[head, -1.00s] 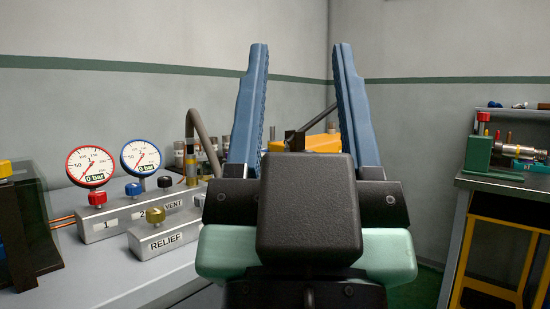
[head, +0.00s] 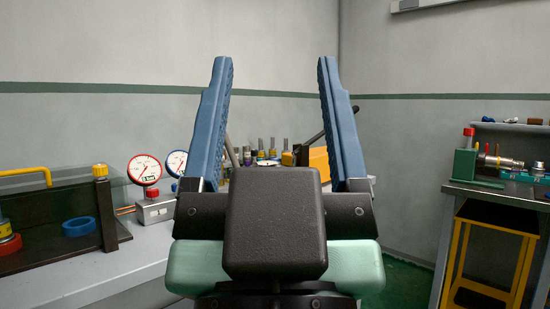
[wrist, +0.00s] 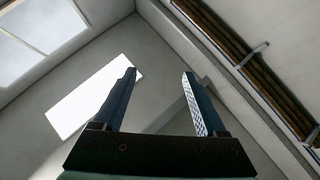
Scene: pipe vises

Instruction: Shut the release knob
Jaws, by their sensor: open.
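My gripper (head: 275,62) is open and empty, its two blue fingers pointing up in the middle of the head view. In the wrist view my gripper (wrist: 158,73) has only ceiling and walls beyond its fingers. No knob marked as release can be read now. The gauge manifold (head: 154,211) shows at its left end, with a red knob (head: 152,195) below a red-rimmed gauge (head: 144,170). A blue-rimmed gauge (head: 177,163) is partly covered by my left finger. The rest of the manifold and the RELIEF block are not visible.
A dark guarded fixture (head: 60,245) with a yellow knob (head: 100,170) and a blue ring (head: 79,226) stands on the left bench. A green vise (head: 467,166) sits on the right bench, above a yellow stool (head: 490,228). Green floor shows between the benches.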

